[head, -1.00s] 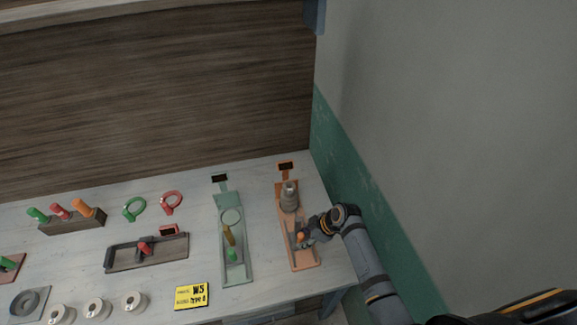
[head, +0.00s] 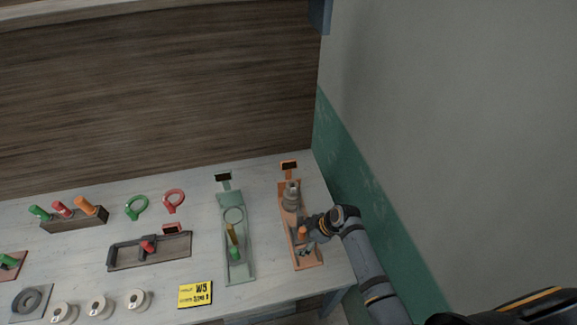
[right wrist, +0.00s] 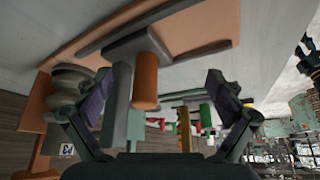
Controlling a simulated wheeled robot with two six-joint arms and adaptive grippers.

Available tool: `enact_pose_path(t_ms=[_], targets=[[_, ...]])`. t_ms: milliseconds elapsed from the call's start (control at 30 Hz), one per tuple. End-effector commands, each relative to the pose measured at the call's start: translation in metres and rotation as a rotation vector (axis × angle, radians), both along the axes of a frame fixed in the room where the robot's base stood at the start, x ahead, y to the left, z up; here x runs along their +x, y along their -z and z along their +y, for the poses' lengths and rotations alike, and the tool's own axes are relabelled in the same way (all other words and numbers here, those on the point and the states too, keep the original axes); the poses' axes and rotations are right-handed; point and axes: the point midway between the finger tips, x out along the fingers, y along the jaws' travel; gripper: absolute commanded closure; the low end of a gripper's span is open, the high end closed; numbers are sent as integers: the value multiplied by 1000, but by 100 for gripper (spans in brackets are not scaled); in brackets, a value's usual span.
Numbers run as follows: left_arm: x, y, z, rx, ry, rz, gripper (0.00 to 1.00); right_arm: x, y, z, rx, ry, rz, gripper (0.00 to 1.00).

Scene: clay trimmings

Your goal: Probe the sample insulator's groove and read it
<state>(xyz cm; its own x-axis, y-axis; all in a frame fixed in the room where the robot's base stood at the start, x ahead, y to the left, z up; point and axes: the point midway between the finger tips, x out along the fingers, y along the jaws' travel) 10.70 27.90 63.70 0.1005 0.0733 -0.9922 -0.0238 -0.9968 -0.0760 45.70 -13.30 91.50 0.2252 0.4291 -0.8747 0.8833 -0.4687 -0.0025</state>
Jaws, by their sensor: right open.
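The orange fixture (head: 309,262) stands at the right end of the bench. A grey ribbed insulator (head: 291,197) stands upright at its far end; it also shows at the left in the right wrist view (right wrist: 70,82). A slider with an upright orange handle (head: 302,232) sits on the fixture nearer the front. My right gripper (head: 306,246) is at this handle. In the right wrist view its jaws (right wrist: 160,88) are open, with the orange handle (right wrist: 145,82) between them and not visibly gripped. The fixture's small dark display (head: 289,165) is unreadable. My left gripper is out of view.
A green fixture (head: 240,268) with a green handle stands close left. Further left are a dark tray (head: 150,252), a block of coloured handles (head: 75,222), ring gauges (head: 174,200) and white spools (head: 138,300). A yellow card (head: 195,294) lies in front. The wall is close right.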

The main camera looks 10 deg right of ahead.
Motion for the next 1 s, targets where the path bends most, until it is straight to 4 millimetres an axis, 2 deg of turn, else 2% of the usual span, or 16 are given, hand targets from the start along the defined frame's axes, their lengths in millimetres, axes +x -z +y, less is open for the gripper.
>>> enact_pose_path(t_ms=[167,367,700,1000], targets=[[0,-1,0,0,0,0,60,0,-2,-1,-3,1,0,6],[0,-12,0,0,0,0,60,0,-28,-2,-5,2,-1,6],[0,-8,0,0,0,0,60,0,-66,-3,-7,2,0,6],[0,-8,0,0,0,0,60,0,-69,-3,-7,1,1,6]])
